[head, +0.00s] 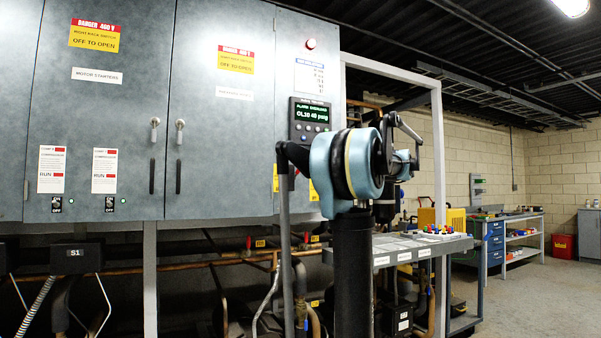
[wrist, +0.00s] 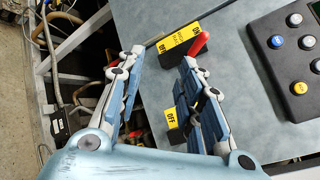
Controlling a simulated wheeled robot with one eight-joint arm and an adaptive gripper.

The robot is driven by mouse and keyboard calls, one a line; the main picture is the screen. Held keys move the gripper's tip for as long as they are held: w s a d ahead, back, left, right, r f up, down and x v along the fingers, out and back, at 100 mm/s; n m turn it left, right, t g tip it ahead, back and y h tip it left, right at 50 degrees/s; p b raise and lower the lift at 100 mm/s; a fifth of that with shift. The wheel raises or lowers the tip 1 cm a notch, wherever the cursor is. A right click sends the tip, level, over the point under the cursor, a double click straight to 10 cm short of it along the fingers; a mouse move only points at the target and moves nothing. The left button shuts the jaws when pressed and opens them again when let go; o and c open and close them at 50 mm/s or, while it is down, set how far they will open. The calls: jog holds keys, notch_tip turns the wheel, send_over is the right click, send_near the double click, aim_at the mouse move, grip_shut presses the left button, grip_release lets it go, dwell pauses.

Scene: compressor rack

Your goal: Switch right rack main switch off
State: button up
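The main switch shows in the wrist view as a red lever (wrist: 199,44) on the grey cabinet face. It lies beside a yellow label plate (wrist: 180,42) with ON at its upper end. A separate yellow OFF label (wrist: 171,118) is lower down, partly covered by a finger. My gripper (wrist: 161,57) is open, fingers wide apart. The red lever is near the tip of the right finger; I cannot tell whether they touch.
A dark control panel with buttons (wrist: 290,50) is right of the lever in the wrist view; its green display (head: 312,113) shows in the head view. A grey cart (head: 410,252) stands right of the cabinet. Copper pipes (head: 225,252) run below the cabinet. Open floor lies at far right.

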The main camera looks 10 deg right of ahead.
jog(key=w+d+r+y, duration=0.1)
jog(key=d+r, duration=0.3)
send_near(300, 167)
jog(key=shift+m+t, duration=0.4)
jog(key=x, duration=1)
jog(key=shift+w+f, duration=0.15)
jog(key=shift+w, duration=0.3)
jog(key=shift+d, duration=0.1)
jog(key=shift+c, duration=0.3)
grip_shut()
